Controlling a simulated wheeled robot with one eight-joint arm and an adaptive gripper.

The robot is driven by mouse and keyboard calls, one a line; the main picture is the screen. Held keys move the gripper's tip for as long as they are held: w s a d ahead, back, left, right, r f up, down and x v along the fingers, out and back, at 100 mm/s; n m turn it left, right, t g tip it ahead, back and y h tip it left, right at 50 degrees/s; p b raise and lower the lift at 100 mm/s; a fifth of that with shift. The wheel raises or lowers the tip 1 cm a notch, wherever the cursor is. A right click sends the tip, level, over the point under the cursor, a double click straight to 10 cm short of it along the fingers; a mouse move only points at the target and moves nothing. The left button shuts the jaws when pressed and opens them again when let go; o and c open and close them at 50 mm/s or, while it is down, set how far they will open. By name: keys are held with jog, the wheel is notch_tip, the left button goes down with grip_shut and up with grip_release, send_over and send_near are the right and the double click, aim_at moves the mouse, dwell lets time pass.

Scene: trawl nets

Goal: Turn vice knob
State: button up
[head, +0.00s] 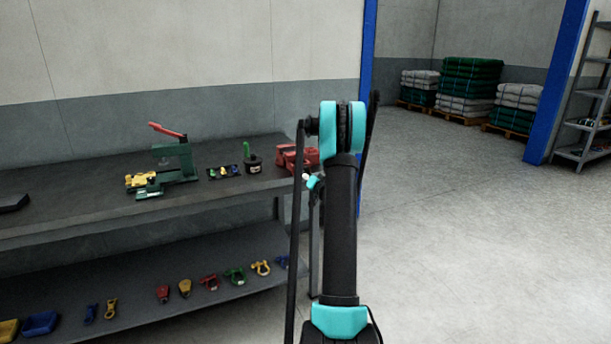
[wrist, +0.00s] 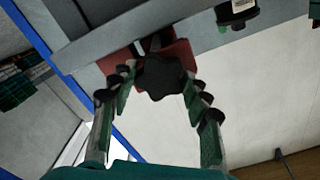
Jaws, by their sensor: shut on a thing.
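The red vice (head: 287,155) sits at the right end of the workbench top, partly covered by my arm in the head view. In the wrist view, its red body (wrist: 180,52) shows behind a dark, lobed knob (wrist: 163,77). My gripper (wrist: 160,82) is shut on the knob, with one finger on either side of it. The exact finger contact is hard to make out. In the head view, my arm mostly hides the gripper and the knob.
The workbench (head: 100,202) also holds a green press with a red handle (head: 175,158), a small dark tray (head: 224,171) and a dark pot with a green top (head: 253,163). Shackles lie on the lower shelf (head: 140,310). Open floor (head: 480,230) lies to the right.

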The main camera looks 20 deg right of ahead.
jog(key=o, duration=1.2)
jog(key=shift+c, duration=0.2)
jog(key=s, duration=1.2)
jog(key=shift+d, duration=0.25)
jog(key=shift+a, duration=0.1)
